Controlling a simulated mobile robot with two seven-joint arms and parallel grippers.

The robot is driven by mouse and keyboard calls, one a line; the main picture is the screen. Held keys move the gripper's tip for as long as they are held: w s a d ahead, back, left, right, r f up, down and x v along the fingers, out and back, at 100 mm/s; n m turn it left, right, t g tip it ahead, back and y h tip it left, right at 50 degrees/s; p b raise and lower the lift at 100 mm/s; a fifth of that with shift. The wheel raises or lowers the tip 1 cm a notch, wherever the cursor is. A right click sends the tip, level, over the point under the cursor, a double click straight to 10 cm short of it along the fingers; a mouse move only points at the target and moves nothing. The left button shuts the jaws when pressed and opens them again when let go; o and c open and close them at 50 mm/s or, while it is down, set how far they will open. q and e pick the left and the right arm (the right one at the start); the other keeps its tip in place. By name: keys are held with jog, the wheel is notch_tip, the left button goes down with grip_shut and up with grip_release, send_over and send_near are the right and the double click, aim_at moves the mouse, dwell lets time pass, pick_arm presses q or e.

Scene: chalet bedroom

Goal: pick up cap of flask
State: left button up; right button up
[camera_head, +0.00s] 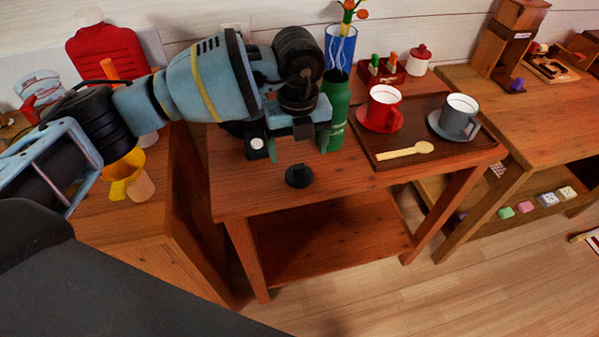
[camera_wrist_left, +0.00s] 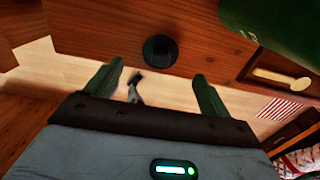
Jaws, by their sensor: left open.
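The black round cap (camera_head: 299,176) lies on the wooden table near its front edge. It also shows in the left wrist view (camera_wrist_left: 160,52), just past and between my fingertips. The green flask (camera_head: 337,98) stands upright behind it, partly hidden by my gripper. The flask's green side shows at the top right of the left wrist view (camera_wrist_left: 275,25). My left gripper (camera_head: 298,150) is open and empty, its green fingers spread above and behind the cap, apart from it. My right gripper is not in view.
A dark tray (camera_head: 440,106) right of the flask holds a red cup (camera_head: 383,108), a grey cup (camera_head: 459,116) and a wooden spoon (camera_head: 404,151). A yellow funnel (camera_head: 122,170) stands on the left cabinet. The front left tabletop around the cap is clear.

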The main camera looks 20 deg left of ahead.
aim_at(299, 166)
pick_arm(q)
jog(key=shift+d+f, duration=0.1)
jog(key=shift+f, duration=3.55)
jog(key=c, duration=1.1)
jog(key=shift+r, duration=0.1)
jog(key=shift+r, duration=0.45)
jog(key=r, duration=0.1)
jog(key=s+r, duration=0.1)
jog(key=shift+r, duration=0.3)
jog(key=s, duration=0.5)
jog(key=s+d+r, duration=0.1)
jog(key=s, duration=0.4)
jog(key=s+d, duration=0.1)
jog(key=s, duration=0.3)
jog(key=shift+s+d+r, duration=0.15)
jog(key=shift+s+r, duration=0.05)
jog(key=shift+s, duration=0.2)
